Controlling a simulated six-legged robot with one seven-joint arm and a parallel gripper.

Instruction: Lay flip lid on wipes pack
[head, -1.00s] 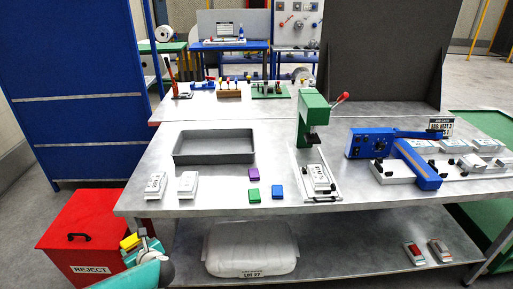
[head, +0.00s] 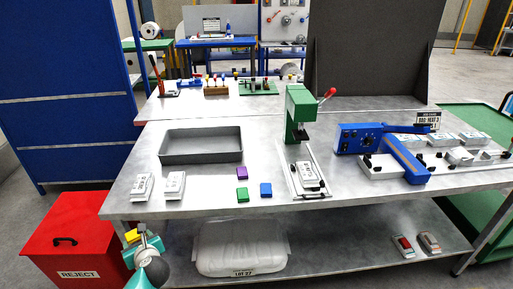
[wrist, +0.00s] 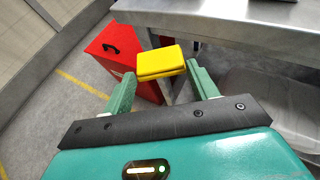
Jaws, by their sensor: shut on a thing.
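My gripper (wrist: 162,88) is shut on a yellow flip lid (wrist: 160,62), held between the two green fingers. In the head view my gripper and the yellow lid (head: 132,236) are at the lower left, low in front of the table's front edge. White wipes packs with dark print stand on the table: two at the front left, a left one (head: 142,186) and a right one (head: 173,185), and one (head: 308,174) in the fixture under the green press (head: 299,110). Purple (head: 242,172), green (head: 242,194) and blue (head: 265,190) lids lie left of the press.
A grey tray (head: 201,158) lies behind the left packs. A blue machine (head: 362,140) and more white packs fill the table's right side. A red reject bin (head: 70,240) stands at lower left. A white bag (head: 242,247) lies on the lower shelf.

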